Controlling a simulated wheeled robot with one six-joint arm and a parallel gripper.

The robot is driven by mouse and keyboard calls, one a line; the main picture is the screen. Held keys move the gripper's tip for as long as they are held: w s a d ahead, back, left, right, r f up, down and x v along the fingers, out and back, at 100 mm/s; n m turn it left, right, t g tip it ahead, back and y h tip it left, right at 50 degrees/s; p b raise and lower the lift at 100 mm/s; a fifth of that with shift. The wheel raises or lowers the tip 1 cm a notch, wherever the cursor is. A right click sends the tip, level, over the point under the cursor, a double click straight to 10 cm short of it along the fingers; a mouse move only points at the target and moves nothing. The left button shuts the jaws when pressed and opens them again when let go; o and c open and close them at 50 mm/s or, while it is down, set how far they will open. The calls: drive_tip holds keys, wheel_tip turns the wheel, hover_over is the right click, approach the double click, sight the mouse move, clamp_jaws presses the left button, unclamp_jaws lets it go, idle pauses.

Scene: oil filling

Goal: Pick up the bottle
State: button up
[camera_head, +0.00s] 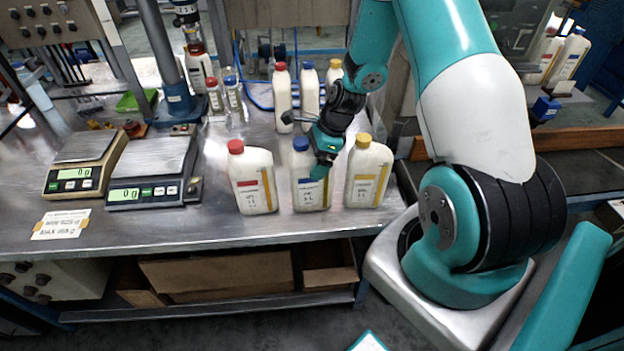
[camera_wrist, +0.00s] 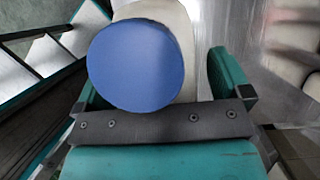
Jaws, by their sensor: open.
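Three white bottles stand in a row near the table's front edge in the head view: a red-capped bottle (camera_head: 251,180), a blue-capped bottle (camera_head: 309,184) and a yellow-capped bottle (camera_head: 368,175). My gripper (camera_head: 322,168) is at the upper part of the blue-capped bottle and hides some of it. In the wrist view, the blue cap (camera_wrist: 140,65) lies between the two teal fingers of my open gripper (camera_wrist: 160,85), closer to the left finger. The white bottle body shows behind the cap. I cannot tell whether a finger touches the bottle.
Two scales (camera_head: 152,170) (camera_head: 84,163) stand at the left of the metal table (camera_head: 215,222). More capped bottles (camera_head: 282,95) stand behind the front row. The red- and yellow-capped bottles stand close on either side of the blue-capped one.

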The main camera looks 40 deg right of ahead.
drive_tip(key=shift+c, duration=0.4)
clamp_jaws()
drive_tip(key=shift+r, duration=0.15)
